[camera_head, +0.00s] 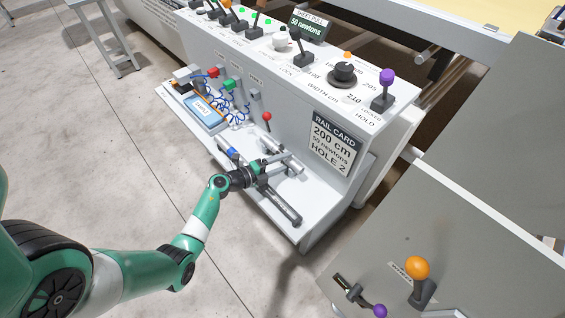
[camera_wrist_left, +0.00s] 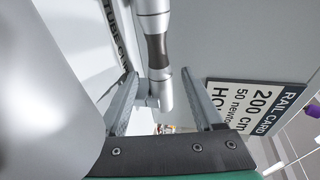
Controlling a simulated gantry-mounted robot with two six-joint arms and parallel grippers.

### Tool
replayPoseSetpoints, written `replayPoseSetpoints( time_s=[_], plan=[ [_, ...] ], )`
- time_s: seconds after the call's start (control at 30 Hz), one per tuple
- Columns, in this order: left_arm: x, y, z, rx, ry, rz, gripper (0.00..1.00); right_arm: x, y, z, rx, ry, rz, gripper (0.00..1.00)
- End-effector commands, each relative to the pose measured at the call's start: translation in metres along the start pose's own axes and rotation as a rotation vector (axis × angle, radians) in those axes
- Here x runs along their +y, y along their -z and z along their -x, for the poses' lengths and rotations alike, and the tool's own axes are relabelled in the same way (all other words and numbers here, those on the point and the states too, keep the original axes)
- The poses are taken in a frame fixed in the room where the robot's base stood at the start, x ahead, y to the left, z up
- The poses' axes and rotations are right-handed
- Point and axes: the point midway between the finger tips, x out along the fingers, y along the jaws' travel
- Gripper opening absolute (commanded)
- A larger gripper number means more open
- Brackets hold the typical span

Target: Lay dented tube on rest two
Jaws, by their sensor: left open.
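My left gripper (camera_head: 262,172) is open at the low shelf on the front of the console. In the left wrist view its two fingers (camera_wrist_left: 158,78) stand on either side of a silver tube (camera_wrist_left: 153,12) with a dark band around its middle. I cannot tell whether the fingers touch it, and no dent can be made out. In the head view silver tube-like parts (camera_head: 288,161) lie just beyond the gripper, partly hidden by it. A dark grey bar (camera_head: 284,208) runs along the shelf toward its front right. No rest numbers are readable.
A red-knobbed lever (camera_head: 266,117) stands behind the gripper. A blue tray (camera_head: 206,112) and coiled blue cords (camera_head: 232,100) are to its left. The rail card (camera_head: 332,142) is on the console face at right. An orange-knobbed lever (camera_head: 417,268) stands on the grey panel at lower right.

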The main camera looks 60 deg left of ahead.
Motion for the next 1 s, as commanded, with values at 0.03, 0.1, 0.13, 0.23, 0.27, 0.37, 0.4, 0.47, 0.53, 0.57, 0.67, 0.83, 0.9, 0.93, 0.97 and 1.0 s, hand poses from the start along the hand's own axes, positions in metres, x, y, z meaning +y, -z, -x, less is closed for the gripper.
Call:
replayPoseSetpoints(
  time_s=[0.03,0.1,0.13,0.23,0.27,0.37,0.4,0.47,0.53,0.57,0.67,0.83,0.9,0.93,0.97,1.0],
  plan=[
    [0.002,0.000,0.000,0.000,0.001,-0.001,0.68,0.000,-0.002,0.003,0.000,0.000,0.000,0.50],
    [0.004,0.000,-0.001,0.000,0.002,-0.002,0.68,0.000,-0.007,0.008,0.000,0.000,0.000,0.50],
    [0.005,0.000,-0.001,-0.001,0.002,-0.003,0.68,0.000,-0.010,0.011,0.000,0.000,0.000,0.50],
    [-0.006,-0.001,0.025,-0.005,-0.003,0.005,0.68,0.000,0.009,-0.010,0.000,0.000,0.000,0.50],
    [-0.008,0.000,0.032,-0.004,-0.003,0.005,0.68,0.000,0.015,-0.016,0.000,0.000,0.000,0.50],
    [-0.009,0.003,0.059,-0.004,-0.004,0.007,0.68,0.000,0.030,-0.032,0.001,0.000,0.000,0.50],
    [-0.007,0.002,0.068,-0.006,-0.002,0.006,0.68,0.000,0.032,-0.034,0.001,0.000,0.000,0.50],
    [-0.006,0.002,0.082,-0.005,-0.001,0.004,0.68,0.000,0.036,-0.039,0.001,0.000,0.000,0.50],
    [-0.005,0.002,0.096,-0.006,-0.001,0.003,0.68,0.000,0.040,-0.044,0.000,0.000,0.000,0.50],
    [-0.004,0.003,0.101,-0.004,-0.001,0.004,0.68,0.000,0.042,-0.045,0.000,0.000,0.000,0.50],
    [-0.002,0.002,0.112,-0.003,0.000,0.002,0.68,0.000,0.044,-0.048,0.000,0.000,0.000,0.50],
    [0.000,0.003,0.117,0.000,0.001,-0.001,0.68,0.000,0.044,-0.048,0.000,0.000,0.000,0.50],
    [0.001,0.003,0.116,0.001,0.001,-0.001,0.68,0.000,0.043,-0.047,0.000,0.000,0.000,0.50],
    [0.001,0.003,0.116,0.001,0.001,-0.001,0.68,0.000,0.043,-0.047,0.000,0.000,0.000,0.50],
    [0.001,0.003,0.116,0.001,0.001,-0.001,0.68,0.000,0.043,-0.047,0.000,0.000,0.000,0.50],
    [0.001,0.003,0.116,0.001,0.001,-0.001,0.68,0.000,0.043,-0.047,0.000,0.000,0.000,0.50]
  ],
)
